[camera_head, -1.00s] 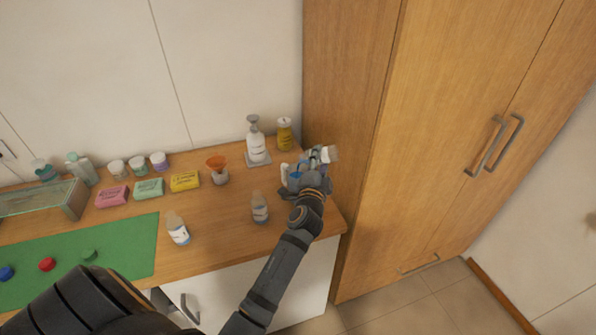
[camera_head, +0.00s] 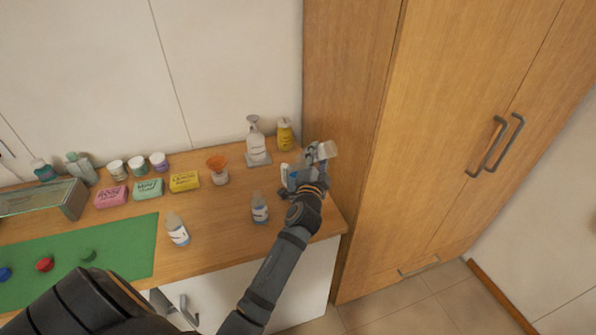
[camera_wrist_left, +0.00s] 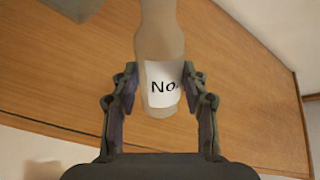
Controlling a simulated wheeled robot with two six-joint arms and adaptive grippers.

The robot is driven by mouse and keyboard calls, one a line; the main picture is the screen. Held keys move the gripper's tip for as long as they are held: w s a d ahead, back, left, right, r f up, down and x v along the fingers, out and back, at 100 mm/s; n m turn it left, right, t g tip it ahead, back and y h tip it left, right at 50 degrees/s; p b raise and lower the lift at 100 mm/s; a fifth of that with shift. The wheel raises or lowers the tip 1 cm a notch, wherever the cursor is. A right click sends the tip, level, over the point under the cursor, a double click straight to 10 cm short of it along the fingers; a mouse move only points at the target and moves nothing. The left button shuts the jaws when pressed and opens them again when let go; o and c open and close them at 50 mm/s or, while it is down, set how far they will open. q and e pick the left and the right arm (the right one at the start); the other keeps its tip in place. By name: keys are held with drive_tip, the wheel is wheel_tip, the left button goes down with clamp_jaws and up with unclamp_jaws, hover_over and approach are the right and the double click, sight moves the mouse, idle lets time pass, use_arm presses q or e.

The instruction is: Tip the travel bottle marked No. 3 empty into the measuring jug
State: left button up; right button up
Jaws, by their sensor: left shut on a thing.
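My left gripper (camera_head: 320,158) is shut on a pale travel bottle (camera_head: 329,150), held above the right end of the counter close to the wooden cabinet. In the left wrist view the bottle (camera_wrist_left: 160,45) sits between both fingers. Its white label reads "No."; the number is turned out of sight. The bottle is tilted in the head view. I cannot make out its contents or any flow. A clear and bluish thing (camera_head: 291,177) stands partly hidden behind my gripper; I cannot tell whether it is the measuring jug. My right gripper is not in view.
Two labelled bottles (camera_head: 260,208) (camera_head: 177,230) stand on the counter. A green mat (camera_head: 120,245) lies left. The tall cabinet (camera_head: 400,200) bounds the right side.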

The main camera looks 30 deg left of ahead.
use_arm(q)
drive_tip(key=m, duration=0.1)
drive_tip(key=d+f+m, duration=0.1)
drive_tip(key=m, duration=0.1)
drive_tip(key=shift+w+f, duration=0.15)
drive_tip(key=shift+f, duration=0.05)
drive_tip(key=shift+d+f+m, duration=0.1)
drive_tip(key=shift+f+m, duration=0.05)
drive_tip(key=shift+m, duration=0.15)
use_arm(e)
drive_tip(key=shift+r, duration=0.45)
